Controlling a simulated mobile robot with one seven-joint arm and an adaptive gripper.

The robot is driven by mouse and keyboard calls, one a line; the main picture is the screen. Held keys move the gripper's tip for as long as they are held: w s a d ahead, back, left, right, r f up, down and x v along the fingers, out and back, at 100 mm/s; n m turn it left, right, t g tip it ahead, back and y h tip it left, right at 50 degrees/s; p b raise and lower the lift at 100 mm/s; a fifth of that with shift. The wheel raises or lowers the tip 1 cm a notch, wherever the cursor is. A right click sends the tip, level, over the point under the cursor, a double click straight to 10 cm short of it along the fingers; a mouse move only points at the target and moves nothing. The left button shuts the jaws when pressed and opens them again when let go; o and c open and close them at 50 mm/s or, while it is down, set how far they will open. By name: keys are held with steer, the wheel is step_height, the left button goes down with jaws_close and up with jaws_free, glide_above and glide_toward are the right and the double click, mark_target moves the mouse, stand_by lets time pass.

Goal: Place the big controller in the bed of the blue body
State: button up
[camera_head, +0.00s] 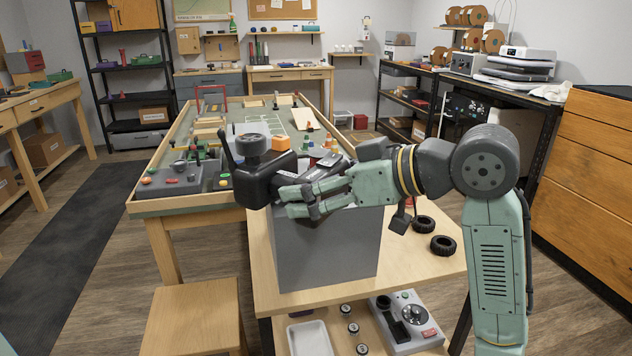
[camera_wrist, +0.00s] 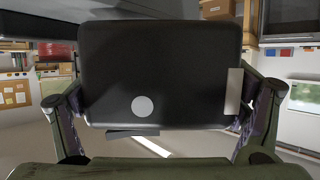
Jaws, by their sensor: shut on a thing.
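The big controller (camera_head: 268,178) is black, with a round knob on top and a short antenna at its left. My gripper (camera_head: 288,200) is shut on it and holds it up above the small front table, beside the upper part of a grey box. In the wrist view its dark flat face (camera_wrist: 160,75), with a pale round spot, fills the space between my fingers (camera_wrist: 160,115). I cannot make out the blue body or its bed in either view. My gripper and arm hide part of the tables behind.
The grey box (camera_head: 325,255) stands on the wooden table (camera_head: 405,275), with two black tyres (camera_head: 443,245) at right. A grey control box (camera_head: 405,325) and white tray (camera_head: 310,338) sit below. A course table (camera_head: 150,208) with ramps and cones lies behind. A stool (camera_head: 193,315) stands front left.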

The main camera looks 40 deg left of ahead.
steer(key=shift+f, duration=0.2)
steer(key=shift+f, duration=0.15)
steer(key=o, duration=1.2)
